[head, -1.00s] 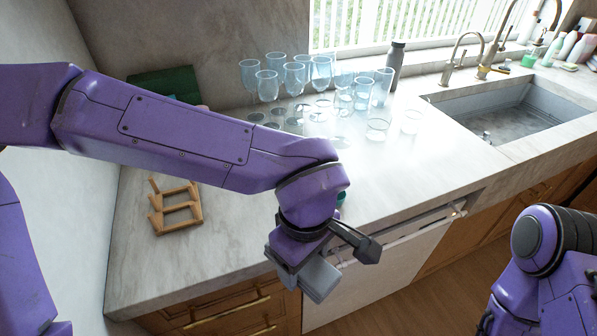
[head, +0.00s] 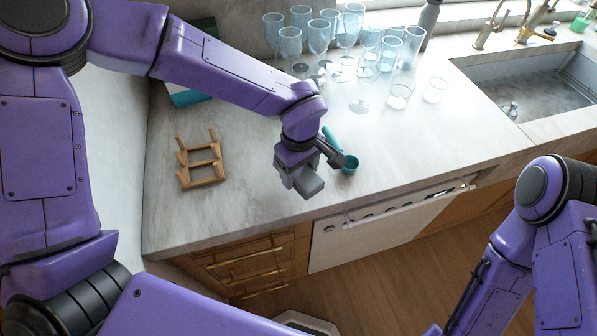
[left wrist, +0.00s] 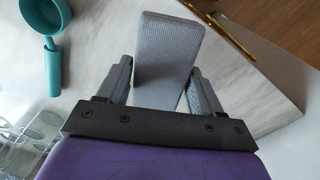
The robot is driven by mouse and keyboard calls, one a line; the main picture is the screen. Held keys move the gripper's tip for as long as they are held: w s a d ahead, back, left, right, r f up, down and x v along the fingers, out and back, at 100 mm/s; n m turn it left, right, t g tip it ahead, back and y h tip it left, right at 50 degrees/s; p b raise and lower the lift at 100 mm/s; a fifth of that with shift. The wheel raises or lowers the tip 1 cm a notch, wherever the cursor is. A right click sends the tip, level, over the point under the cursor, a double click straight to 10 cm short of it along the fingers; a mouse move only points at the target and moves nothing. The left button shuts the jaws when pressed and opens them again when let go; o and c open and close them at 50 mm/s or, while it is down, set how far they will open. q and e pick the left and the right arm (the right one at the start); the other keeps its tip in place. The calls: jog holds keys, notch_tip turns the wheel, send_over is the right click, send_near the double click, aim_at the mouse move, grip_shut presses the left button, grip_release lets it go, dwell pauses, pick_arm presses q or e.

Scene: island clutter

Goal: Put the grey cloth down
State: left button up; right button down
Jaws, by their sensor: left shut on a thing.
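The grey cloth (left wrist: 166,52) is a folded, flat-faced block in the left wrist view, gripped between the two fingers of my left gripper (left wrist: 162,88). In the head view my left gripper (head: 302,182) is over the front edge of the marble counter, shut on the grey cloth (head: 309,187). I cannot tell whether the cloth touches the counter. My right arm shows at the lower right of the head view, but its gripper is not in view.
A teal scoop (head: 347,163) lies just right of the left gripper. A small wooden rack (head: 201,168) stands at left on the counter (head: 245,205). Several glasses (head: 319,36) stand at the back. A sink (head: 530,85) is at right. Bare counter lies between the rack and the gripper.

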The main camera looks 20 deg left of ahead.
aim_at(299, 178)
pick_arm(q)
jog(key=f, duration=0.2)
jog(key=w+f, duration=0.1)
jog(key=f, duration=0.1)
jog(key=shift+a+f, duration=0.2)
jog(key=shift+s+f, duration=0.1)
jog(key=shift+f, duration=0.05)
jog(key=o, duration=0.9)
jog(key=shift+o, duration=0.2)
notch_tip(299, 178, up, 12)
jog(key=shift+r+b, duration=0.25)
jog(key=shift+b, duration=0.1)
